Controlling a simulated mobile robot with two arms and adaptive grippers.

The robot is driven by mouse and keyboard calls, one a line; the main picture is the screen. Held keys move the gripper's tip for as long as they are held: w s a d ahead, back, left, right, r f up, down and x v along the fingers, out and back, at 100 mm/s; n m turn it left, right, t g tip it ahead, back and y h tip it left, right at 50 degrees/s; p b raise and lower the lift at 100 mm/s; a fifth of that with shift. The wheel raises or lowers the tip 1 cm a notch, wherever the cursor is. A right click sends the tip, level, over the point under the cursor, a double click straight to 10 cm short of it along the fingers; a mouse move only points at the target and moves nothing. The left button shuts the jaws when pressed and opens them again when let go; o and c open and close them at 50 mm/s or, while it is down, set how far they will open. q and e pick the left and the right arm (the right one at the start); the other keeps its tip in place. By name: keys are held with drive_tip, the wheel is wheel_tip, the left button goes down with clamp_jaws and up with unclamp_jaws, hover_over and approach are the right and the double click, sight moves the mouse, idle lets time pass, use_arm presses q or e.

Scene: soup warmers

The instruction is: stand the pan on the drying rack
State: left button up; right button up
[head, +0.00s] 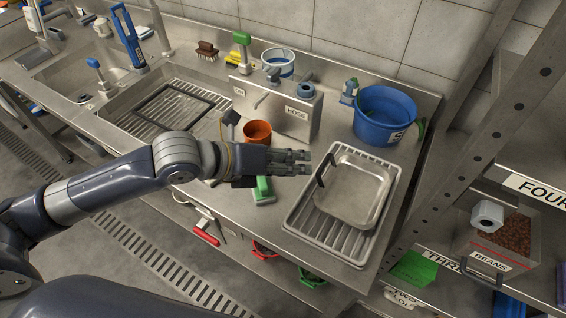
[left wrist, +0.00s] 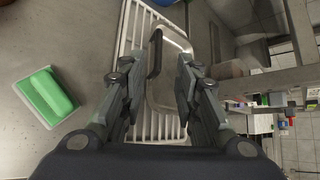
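A shallow rectangular metal pan (head: 356,188) with a black handle (head: 325,170) rests on the ribbed drying rack (head: 300,226) at the right end of the counter. Its open side faces up; I cannot tell whether it lies quite flat. My left gripper (head: 308,162) is just left of the pan's handle, apart from it and empty. In the left wrist view, the fingers of my left gripper (left wrist: 158,88) are spread. The pan (left wrist: 172,62) and its handle (left wrist: 155,53) show ahead between and beyond them, over the white rack bars (left wrist: 133,30). My right gripper is not in view.
A green-topped scrubber (head: 263,190) lies left of the rack, with an orange cup (head: 257,132) behind it. A blue bucket (head: 384,116) stands behind the rack. A metal box marked HOSE (head: 300,122) stands at the back. A shelf post (head: 470,130) rises at the right.

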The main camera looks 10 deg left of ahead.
use_arm(q)
drive_tip(key=shift+v, duration=1.2)
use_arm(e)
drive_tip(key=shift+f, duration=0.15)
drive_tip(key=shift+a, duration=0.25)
